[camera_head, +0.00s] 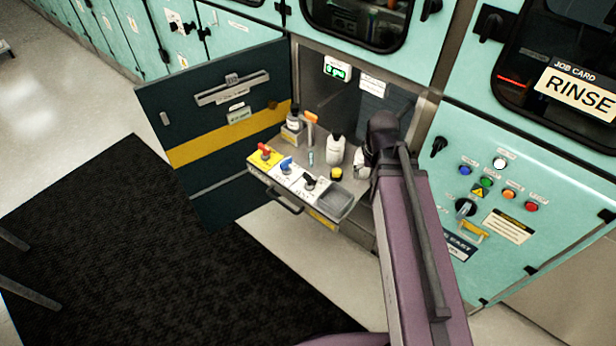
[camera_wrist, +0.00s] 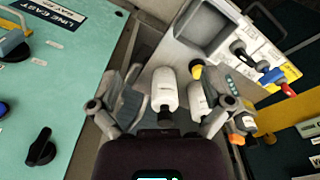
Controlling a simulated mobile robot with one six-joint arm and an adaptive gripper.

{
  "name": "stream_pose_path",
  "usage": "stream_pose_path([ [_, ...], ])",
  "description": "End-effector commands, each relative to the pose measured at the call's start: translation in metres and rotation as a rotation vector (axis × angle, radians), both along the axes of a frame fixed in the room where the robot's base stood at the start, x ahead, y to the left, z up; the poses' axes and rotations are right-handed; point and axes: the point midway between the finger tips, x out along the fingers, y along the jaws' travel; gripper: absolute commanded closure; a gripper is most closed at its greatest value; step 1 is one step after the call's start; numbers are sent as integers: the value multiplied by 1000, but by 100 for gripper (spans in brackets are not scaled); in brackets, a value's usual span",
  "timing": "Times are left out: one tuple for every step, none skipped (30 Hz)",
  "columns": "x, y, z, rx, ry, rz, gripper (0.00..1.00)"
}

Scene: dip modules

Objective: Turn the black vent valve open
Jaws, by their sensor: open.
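The black-handled valve (camera_head: 310,182) sits on a white block at the front of the pull-out shelf. It is beside the blue-handled valve (camera_head: 286,164) and the red-handled valve (camera_head: 265,151) on its yellow block. In the wrist view the black handle (camera_wrist: 240,51) is at the upper right, beyond the grey tray. My gripper (camera_wrist: 182,85) is open and apart from the black valve, with white bottles showing between and beside its fingers. In the head view my arm hides most of the gripper. The labels by the valves are too small to read.
A grey open tray (camera_head: 335,201) lies right of the black valve. A white bottle (camera_head: 335,151), a yellow cap (camera_head: 336,174) and an orange-handled tool (camera_head: 311,130) stand behind. The dark door (camera_head: 215,160) hangs open at left. A teal panel (camera_head: 480,240) with knobs stands at right.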

Motion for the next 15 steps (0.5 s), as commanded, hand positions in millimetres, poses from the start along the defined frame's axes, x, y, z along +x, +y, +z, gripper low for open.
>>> stream_pose_path([
  [13,10,-2,0,0,-25,0],
  [19,16,-2,0,0,-46,0],
  [27,24,-3,0,0,-79,0],
  [33,31,-3,0,0,-104,0],
  [39,39,-4,0,0,-130,0],
  [48,50,-5,1,0,-168,0],
  [54,58,-5,1,0,-196,0],
  [60,66,-6,1,0,-225,0],
  [68,79,-7,1,0,-263,0],
  [74,87,-7,1,0,-293,0],
  [79,97,-8,1,0,-322,0],
  [86,108,-9,1,0,-359,0],
  [90,117,-9,1,0,-385,0],
  [95,124,-10,1,0,-411,0],
  [99,135,-10,1,0,-442,0],
])
